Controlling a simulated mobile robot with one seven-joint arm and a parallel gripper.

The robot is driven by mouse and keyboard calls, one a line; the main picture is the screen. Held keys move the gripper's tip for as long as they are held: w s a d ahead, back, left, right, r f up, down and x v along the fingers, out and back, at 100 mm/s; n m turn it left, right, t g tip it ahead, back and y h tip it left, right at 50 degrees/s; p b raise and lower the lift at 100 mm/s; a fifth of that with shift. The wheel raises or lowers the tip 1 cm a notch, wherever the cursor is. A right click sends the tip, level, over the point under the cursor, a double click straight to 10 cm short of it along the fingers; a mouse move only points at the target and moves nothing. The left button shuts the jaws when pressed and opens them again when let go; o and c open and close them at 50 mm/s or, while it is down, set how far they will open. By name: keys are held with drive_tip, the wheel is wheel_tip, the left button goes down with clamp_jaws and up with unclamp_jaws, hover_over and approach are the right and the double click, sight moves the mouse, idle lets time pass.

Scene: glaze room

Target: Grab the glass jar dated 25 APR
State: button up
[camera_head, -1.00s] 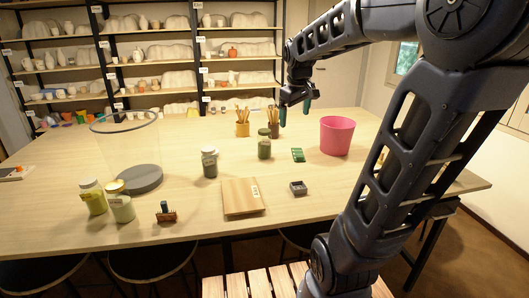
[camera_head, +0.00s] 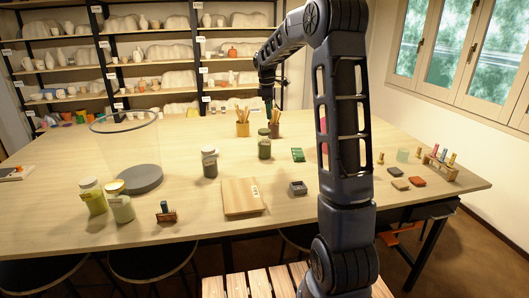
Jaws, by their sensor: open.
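Several glass jars stand on the table, and their labels are too small to read, so I cannot tell which one is dated 25 APR. A yellow-green jar (camera_head: 93,199) and a pale green jar (camera_head: 120,206) stand together at the front left. My gripper (camera_head: 268,107) is open and appears just above the green-filled jar in the picture, in front of the brush pots. I see it edge-on, with no jar between its fingers.
A large clear cylinder on a grey disc (camera_head: 140,180) is at left. Brush pots (camera_head: 242,129) stand behind. Small tiles (camera_head: 400,184) and a rack (camera_head: 440,169) are at right.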

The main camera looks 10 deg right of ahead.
sight(265, 130)
drive_tip(key=w+f+n, duration=0.1)
drive_tip(key=w+f, duration=0.1)
drive_tip(key=w+f+n, duration=0.1)
drive_tip(key=w+f, duration=0.1)
drive_tip(key=w, duration=0.1)
drive_tip(key=w+f+n, duration=0.1)
drive_tip(key=w+f, duration=0.1)
drive_tip(key=w, duration=0.1)
drive_tip(key=shift+w+a+f+g, duration=0.2)
drive_tip(key=shift+a+f+g, duration=0.15)
drive_tip(key=shift+a+g, duration=0.05)
drive_tip(key=shift+w+f, duration=0.35)
drive_tip(key=shift+f, duration=0.1)
drive_tip(key=f, duration=0.5)
drive_tip(key=shift+d+f, duration=0.15)
drive_tip(key=shift+d, duration=0.1)
drive_tip(key=shift+s+f, duration=0.1)
drive_tip(key=shift+f, duration=2.5)
drive_tip(key=shift+c, duration=0.4)
drive_tip(key=c, duration=1.8)
drive_tip(key=shift+r, duration=0.1)
clamp_jaws()
drive_tip(key=shift+r, duration=0.1)
